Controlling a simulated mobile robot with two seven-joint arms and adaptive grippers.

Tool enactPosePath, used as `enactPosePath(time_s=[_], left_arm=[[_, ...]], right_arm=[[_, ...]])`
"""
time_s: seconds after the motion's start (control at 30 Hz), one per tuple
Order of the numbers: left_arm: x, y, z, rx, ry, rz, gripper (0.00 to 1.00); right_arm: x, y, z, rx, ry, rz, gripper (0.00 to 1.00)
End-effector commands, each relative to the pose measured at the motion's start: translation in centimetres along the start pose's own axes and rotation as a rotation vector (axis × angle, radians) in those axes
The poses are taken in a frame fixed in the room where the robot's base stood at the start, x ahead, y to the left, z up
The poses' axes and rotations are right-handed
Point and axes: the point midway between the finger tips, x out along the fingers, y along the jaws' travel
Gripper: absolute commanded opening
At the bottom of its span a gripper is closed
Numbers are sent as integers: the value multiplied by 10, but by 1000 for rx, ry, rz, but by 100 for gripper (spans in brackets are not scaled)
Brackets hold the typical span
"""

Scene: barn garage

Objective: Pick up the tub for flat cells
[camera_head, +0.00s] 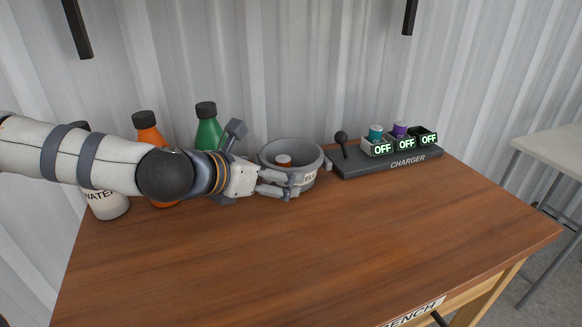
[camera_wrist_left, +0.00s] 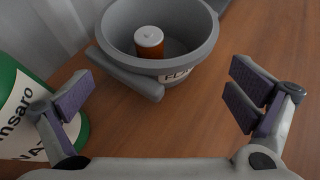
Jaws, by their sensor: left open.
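The tub for flat cells (camera_head: 307,178) is a round grey tub with a partly hidden label on its front, standing on the bench near the back. One orange cell with a white top (camera_head: 283,159) is inside it. In the left wrist view the tub (camera_wrist_left: 190,65) has a bar-like handle (camera_wrist_left: 125,75) on its near left side, and the cell (camera_wrist_left: 149,42) stands inside. My left gripper (camera_head: 284,184) is at the tub's front left; in the wrist view its open, empty fingers (camera_wrist_left: 158,100) are spread with the tub just beyond them. My right gripper is in neither view.
A charger (camera_head: 385,163) with a lever, several OFF displays and two cells stands right of the tub. Green (camera_head: 208,130) and orange (camera_head: 147,128) bottles and a white WATER bottle (camera_head: 108,204) stand at the left, partly behind my arm. The front of the wooden bench (camera_head: 330,260) is clear.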

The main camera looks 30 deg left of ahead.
Motion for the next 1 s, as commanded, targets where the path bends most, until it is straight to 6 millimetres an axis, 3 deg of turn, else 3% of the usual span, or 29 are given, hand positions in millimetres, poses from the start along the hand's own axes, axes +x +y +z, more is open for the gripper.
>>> enactPosePath(time_s=[0.03,0.17,0.4,0.67,0.83,1.0], left_arm=[[13,0,-8,1,15,-2,100],[28,0,-7,-1,13,-2,100],[71,1,-5,0,13,0,100],[75,1,3,-1,0,-1,100],[74,1,3,-1,0,-1,66],[74,1,3,-1,-1,0,63]], right_arm=[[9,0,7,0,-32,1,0],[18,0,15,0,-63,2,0],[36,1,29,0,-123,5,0],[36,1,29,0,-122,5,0],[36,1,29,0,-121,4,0],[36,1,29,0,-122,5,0]])
